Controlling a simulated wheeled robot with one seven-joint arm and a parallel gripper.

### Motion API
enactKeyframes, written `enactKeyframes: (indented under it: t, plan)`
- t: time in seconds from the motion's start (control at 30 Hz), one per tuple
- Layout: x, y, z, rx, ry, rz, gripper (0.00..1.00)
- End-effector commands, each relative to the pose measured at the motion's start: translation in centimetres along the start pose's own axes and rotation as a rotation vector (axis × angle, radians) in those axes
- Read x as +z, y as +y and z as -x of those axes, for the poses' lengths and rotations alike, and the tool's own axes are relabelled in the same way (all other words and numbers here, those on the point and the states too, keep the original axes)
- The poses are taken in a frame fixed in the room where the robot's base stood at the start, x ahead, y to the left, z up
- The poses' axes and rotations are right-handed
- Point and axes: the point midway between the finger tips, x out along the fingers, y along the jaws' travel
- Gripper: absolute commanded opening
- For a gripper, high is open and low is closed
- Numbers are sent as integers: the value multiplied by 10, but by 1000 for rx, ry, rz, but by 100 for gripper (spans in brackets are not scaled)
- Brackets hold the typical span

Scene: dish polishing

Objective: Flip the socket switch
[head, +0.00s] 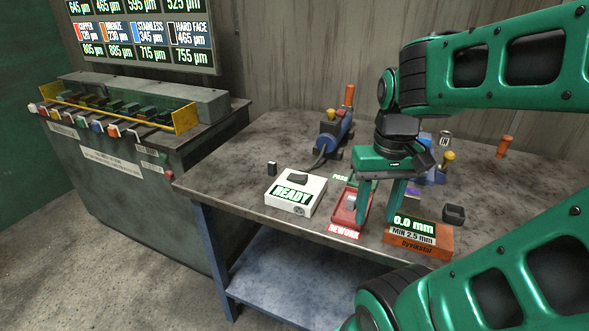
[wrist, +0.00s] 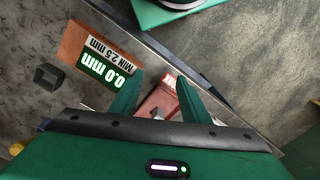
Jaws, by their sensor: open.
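I cannot make out for sure which item is the socket switch. A small dark upright block (head: 272,168) with a pale top stands on the bench (head: 240,185), left of the white READY box (head: 311,194). My gripper (head: 378,218) is open and points down over the front of the bench, by the red REWORK tray (head: 338,217). In the wrist view my gripper (wrist: 160,77) has its fingers apart, with part of the red tray (wrist: 156,102) showing between them. A grey piece (head: 351,202) is in that tray. Nothing is seen held in the fingers.
An orange gauge block (head: 437,247) reading 0.0 mm and a black cup-like block (head: 454,214) lie right of my gripper. A blue machine (head: 340,133) stands at the back. A grey cabinet (head: 110,185) with coloured levers is at left. The bench's left part is mostly clear.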

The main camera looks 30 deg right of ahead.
Motion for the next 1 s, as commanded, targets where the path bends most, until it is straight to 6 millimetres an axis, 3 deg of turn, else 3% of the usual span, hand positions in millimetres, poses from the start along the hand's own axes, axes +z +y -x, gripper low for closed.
enactKeyframes:
  t: [0.17, 0.3, 0.5, 0.63, 0.77, 1.0]
  plan:
    - [-66, -31, 32, 18, 1, 285, 42]
    - [-123, -71, 55, 22, 0, 575, 42]
    - [-182, -123, 73, 13, -2, 909, 42]
    - [-201, -142, 77, 7, -1, 1029, 42]
    - [-207, -149, 75, 4, -1, 1072, 42]
    - [-207, -148, 44, 3, -3, 1072, 42]
